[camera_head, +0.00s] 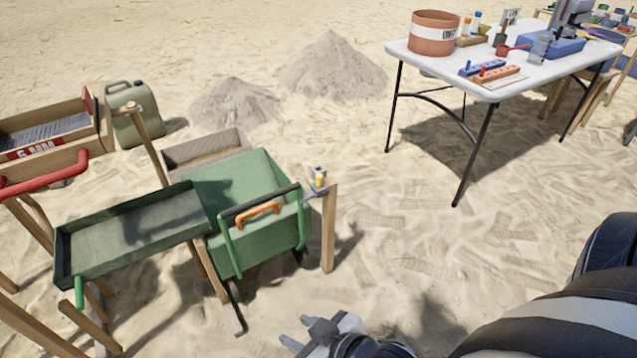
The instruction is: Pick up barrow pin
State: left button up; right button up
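A small yellow piece (320,181) sits in a grey holder (316,189) on top of a wooden post (329,230), beside the green barrow (255,245); it may be the barrow pin, but it is too small to be sure. An orange handle (257,214) shows at the front of the barrow, under its dark bar. My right gripper (299,332) is at the bottom edge, below and apart from the post and barrow. Its two fingertips are apart with nothing visible between them. My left gripper is not in view.
A green tray (85,262) on wooden legs stands left of the barrow. A white table (440,69) with a pot (433,42) and tools is at the back right. Sand between is clear.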

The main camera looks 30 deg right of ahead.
aim_at(318, 177)
jog(key=z, duration=0.35)
jog(key=k, duration=0.9)
jog(key=z, duration=1.6)
jog(key=i, duration=1.95)
jog(key=u, duration=0.55)
